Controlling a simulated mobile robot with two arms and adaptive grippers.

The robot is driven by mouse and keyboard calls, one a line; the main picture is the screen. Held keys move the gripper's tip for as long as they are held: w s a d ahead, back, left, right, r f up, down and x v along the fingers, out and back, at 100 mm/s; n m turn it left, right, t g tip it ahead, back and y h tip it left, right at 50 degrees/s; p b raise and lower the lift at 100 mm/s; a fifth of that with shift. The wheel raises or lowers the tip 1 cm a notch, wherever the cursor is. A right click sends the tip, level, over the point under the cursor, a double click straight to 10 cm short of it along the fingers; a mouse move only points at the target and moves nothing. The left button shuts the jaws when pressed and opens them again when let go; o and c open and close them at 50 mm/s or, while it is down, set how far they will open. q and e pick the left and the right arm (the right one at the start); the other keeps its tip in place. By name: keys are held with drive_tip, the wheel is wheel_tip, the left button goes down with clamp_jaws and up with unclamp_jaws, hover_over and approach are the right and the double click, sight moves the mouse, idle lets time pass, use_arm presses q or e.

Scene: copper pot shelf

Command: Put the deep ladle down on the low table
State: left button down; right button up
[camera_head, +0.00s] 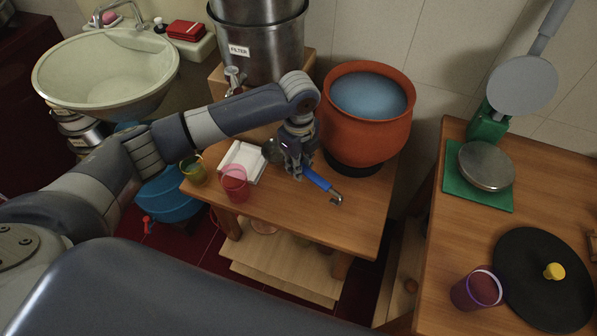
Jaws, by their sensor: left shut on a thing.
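The deep ladle has a blue handle (318,180) with a grey hooked end pointing to the lower right. My left gripper (294,168) is shut on the ladle and sits low over the low table (300,218). The rounded dark part just left of the gripper looks like the ladle's bowl, partly hidden by the gripper. The ladle is at or just above the wooden tabletop; I cannot tell whether it touches. My right gripper is not in view.
A large orange clay pot (340,130) stands right behind the ladle. A pink cup (235,186), a white napkin holder (243,161) and a yellow-green cup (193,170) stand to the left. The table's front right is clear. Another wooden table (440,250) stands at the right.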

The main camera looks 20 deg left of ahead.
use_arm(q)
wheel_tip(320, 180, down, 4)
drive_tip(key=shift+r, duration=0.25)
drive_tip(key=shift+f, duration=0.1)
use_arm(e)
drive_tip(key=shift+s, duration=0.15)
use_arm(q)
drive_tip(key=c, duration=1.7)
unclamp_jaws()
drive_tip(key=shift+o, duration=0.9)
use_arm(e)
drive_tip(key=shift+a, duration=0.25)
use_arm(q)
wheel_tip(320, 180, up, 12)
drive_tip(key=shift+f, duration=0.15)
drive_tip(key=shift+r, duration=0.3)
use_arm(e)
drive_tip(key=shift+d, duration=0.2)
use_arm(q)
drive_tip(key=shift+d+f, duration=0.1)
